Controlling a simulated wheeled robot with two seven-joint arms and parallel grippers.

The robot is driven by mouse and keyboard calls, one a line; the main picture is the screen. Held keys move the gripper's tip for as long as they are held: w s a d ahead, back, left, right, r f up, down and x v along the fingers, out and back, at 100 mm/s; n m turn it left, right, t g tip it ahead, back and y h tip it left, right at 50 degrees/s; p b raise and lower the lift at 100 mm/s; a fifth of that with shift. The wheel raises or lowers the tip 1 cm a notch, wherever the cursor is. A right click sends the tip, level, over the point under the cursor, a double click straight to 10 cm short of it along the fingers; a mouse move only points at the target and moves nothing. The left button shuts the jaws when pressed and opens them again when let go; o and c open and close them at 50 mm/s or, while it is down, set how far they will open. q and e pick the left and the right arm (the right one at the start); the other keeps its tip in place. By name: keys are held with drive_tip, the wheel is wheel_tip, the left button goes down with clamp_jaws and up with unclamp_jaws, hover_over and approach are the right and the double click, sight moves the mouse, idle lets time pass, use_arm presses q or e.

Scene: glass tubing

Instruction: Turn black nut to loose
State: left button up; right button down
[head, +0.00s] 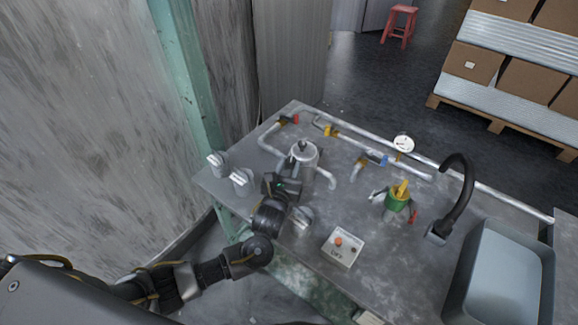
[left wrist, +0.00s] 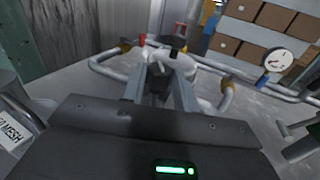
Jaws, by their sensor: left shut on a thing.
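A silvery metal vessel (head: 303,158) with a black fitting on top (head: 303,146) stands on the grey workbench. My left gripper (head: 288,185) reaches it from the front left, low against its near side. In the left wrist view, the gripper's two fingers (left wrist: 159,80) close around a small dark piece (left wrist: 157,71) in front of the pale vessel (left wrist: 178,64). It appears to be the black nut; the fingers hide most of it, and its turn angle cannot be told. My right gripper is not in view.
Two small metal cups (head: 241,180) stand left of the gripper. A control box with a red button (head: 343,247) lies at the front. Pipes with coloured valves (head: 374,158) and a gauge (head: 403,144) run along the back. A green-and-yellow fitting (head: 398,200), black tap (head: 460,195) and sink (head: 500,270) are right.

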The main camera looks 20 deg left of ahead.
sight(290, 165)
use_arm(q)
drive_tip(key=o, duration=0.7)
